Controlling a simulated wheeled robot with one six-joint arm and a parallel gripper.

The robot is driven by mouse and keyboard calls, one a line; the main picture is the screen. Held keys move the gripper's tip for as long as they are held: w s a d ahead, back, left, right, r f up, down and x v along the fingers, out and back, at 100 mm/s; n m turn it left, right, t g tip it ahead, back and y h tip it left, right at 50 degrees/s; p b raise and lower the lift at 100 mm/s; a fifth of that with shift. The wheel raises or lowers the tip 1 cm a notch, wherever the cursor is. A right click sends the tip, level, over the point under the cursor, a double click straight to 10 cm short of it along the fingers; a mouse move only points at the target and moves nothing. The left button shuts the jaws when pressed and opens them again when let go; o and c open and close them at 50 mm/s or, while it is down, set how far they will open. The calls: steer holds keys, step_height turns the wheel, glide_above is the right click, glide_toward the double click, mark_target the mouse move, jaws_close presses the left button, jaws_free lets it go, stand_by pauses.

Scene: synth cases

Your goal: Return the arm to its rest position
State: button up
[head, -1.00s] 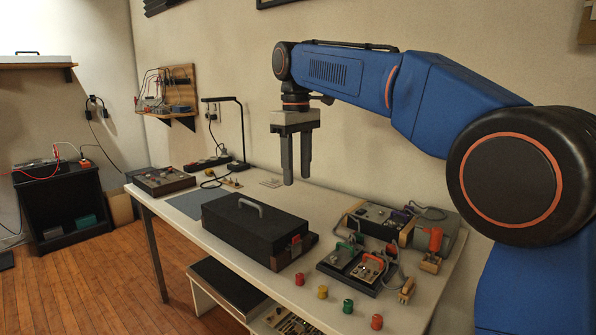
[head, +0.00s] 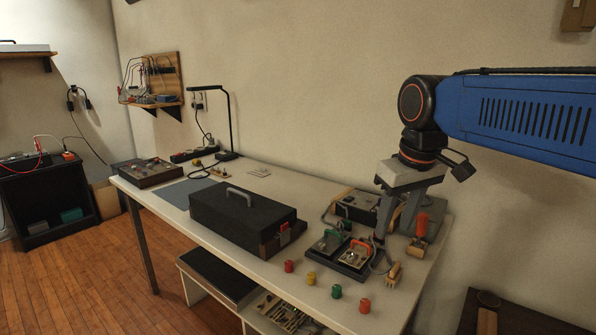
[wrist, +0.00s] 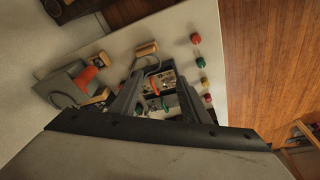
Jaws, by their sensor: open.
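My blue arm (head: 530,115) reaches in from the right in the head view, with the wrist bent downward. My gripper (head: 394,234) hangs fingers-down over the right end of the white workbench (head: 335,187). It is open, and I see nothing held. In the wrist view its two dark fingers (wrist: 158,88) stand apart, with a small module with orange and green handles (wrist: 165,80) showing between and beyond them. In the head view the fingers partly hide the grey-and-black device behind them. I cannot tell the exact height above the modules.
A black case with a grey handle (head: 225,213) lies mid-bench. Red, yellow and green knobs (head: 336,291) line the front edge. A thin black lamp (head: 229,120) stands at the back left. The wall (head: 320,90) is close behind. A dark wooden surface (head: 520,315) is at lower right.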

steer(key=s+d+f+m+t, duration=0.1)
steer(key=s+d+f, duration=0.3)
steer(key=s+f, duration=0.4)
steer(key=s+d+f+m+t, duration=0.1)
steer(key=s+d+f+m, duration=0.2)
steer(key=s+d+f, duration=0.2)
steer(key=s+f, duration=0.3)
steer(key=f, duration=0.1)
steer(key=shift+m+h, duration=0.3)
